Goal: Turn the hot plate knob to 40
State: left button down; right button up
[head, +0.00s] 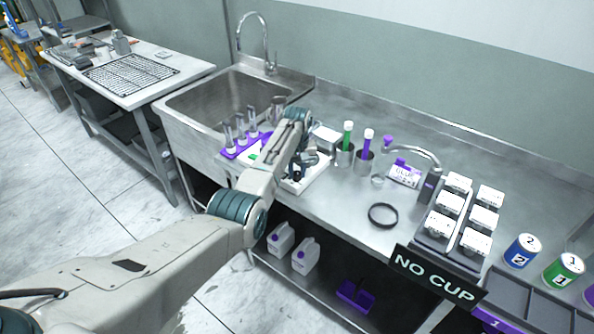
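My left arm reaches in from the left, and its gripper (301,167) is over a low white device (314,179) on the steel counter beside the sink. The device looks like the hot plate, but my arm and gripper cover much of it. The knob and its markings cannot be made out, nor whether the gripper touches it. The fingers are small and dark, so their opening cannot be told. My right gripper is out of the picture.
Glass tubes stand in a purple rack (240,146) left of the device. Metal cups hold a green-topped (347,135) and a purple-topped stick (367,142). The sink (228,100) is at the back left.

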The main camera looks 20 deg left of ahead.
pick_arm(q)
jog(key=shift+r+m, duration=0.1)
jog(key=shift+m, duration=0.3)
jog(key=shift+p, duration=0.4)
jog(key=m+p, duration=0.1)
jog(key=m, duration=0.2)
jog(key=shift+m, duration=0.4)
jog(key=m+p, duration=0.1)
jog(key=m, duration=0.2)
jog(key=shift+w+m+p, duration=0.1)
jog(key=shift+m+p, duration=0.4)
jog(key=shift+m, duration=1.6)
jog(key=c, duration=1.2)
grip_release()
jog(key=shift+c, duration=0.2)
jog(key=shift+o, duration=0.2)
